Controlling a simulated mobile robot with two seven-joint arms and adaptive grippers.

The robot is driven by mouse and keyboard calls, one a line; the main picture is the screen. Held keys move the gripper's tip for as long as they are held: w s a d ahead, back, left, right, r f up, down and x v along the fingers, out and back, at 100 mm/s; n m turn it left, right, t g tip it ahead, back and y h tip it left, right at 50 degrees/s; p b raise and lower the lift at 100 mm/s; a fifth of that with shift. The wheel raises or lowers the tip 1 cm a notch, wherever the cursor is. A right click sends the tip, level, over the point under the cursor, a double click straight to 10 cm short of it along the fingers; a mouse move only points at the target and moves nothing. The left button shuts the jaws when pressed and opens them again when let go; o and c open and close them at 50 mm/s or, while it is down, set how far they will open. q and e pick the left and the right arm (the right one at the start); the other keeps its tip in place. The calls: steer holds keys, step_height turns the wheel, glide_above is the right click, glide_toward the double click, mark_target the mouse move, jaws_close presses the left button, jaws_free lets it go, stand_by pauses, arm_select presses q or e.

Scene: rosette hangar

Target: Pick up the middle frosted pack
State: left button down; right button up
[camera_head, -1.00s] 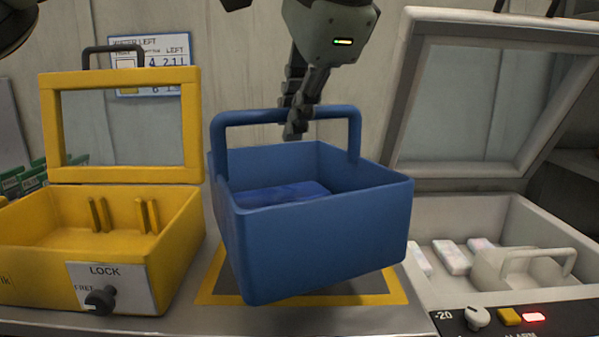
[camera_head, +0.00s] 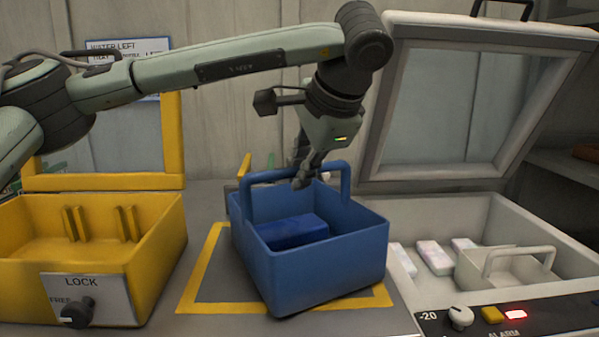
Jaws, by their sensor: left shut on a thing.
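Several pale frosted packs lie in the white open freezer box (camera_head: 548,222) at the right. The middle frosted pack (camera_head: 434,257) lies between a left pack (camera_head: 402,258) and a right pack (camera_head: 464,245). A small white basket (camera_head: 510,270) with a handle stands beside them and covers part of the box floor. My left gripper (camera_head: 304,179) is at the handle of a blue carrier (camera_head: 335,262), left of the freezer, and is shut on that handle. The carrier holds a dark blue block (camera_head: 294,231). It sits askew over the yellow-outlined square. My right gripper is not in view.
A yellow open box (camera_head: 158,262) with a lock knob (camera_head: 78,313) stands at the left. The freezer's raised lid (camera_head: 378,120) leans back. A knob (camera_head: 459,317) and a red light (camera_head: 515,314) are on the front panel. Bare bench shows around the carrier.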

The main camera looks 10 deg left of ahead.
arm_select(q)
steer(key=c, duration=1.5)
jaws_free()
steer(key=shift+c, duration=0.2)
